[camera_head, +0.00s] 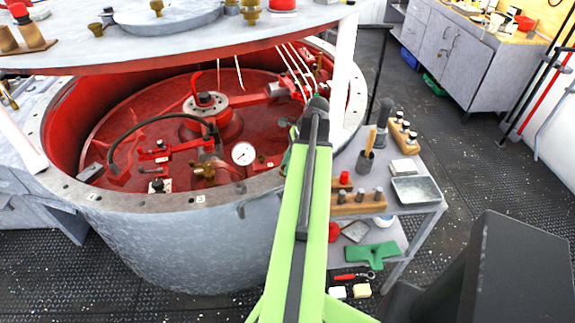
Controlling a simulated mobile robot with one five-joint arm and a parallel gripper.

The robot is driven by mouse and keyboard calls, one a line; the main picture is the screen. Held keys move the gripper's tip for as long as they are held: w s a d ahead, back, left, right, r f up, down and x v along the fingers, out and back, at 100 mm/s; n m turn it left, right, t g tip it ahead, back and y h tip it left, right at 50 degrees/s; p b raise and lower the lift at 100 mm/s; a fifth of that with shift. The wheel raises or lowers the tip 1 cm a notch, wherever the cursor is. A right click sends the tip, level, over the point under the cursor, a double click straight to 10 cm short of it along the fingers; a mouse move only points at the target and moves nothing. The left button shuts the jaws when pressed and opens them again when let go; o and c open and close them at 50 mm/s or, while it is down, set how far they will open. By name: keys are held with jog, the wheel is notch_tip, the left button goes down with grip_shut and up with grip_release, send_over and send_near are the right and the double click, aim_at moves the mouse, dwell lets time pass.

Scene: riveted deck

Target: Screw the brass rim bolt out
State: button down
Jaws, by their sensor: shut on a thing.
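The round grey drum has a red inside and a pale metal rim (130,212) with several holes and small white tags. My green arm reaches up the middle of the picture to the drum's right side. My gripper (318,99) is at its far end, small and dark, and its jaws are mostly hidden by the arm. It is shut on a small brass-coloured piece, the brass rim bolt (318,67), just beyond the arm's end. How far the bolt sits in its hole cannot be seen.
A raised lid (110,58) hangs over the drum, with white posts beside it. A gauge (243,153) and pipes fill the red inside. A grey cart (433,208) with tools and a tray (414,189) stands close right of my arm. Dark floor is free beyond it.

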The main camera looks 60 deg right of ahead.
jog(key=c, duration=1.1)
grip_release()
jog(key=p+v, duration=1.6)
jog(key=v, duration=0.1)
jog(key=shift+r, duration=0.2)
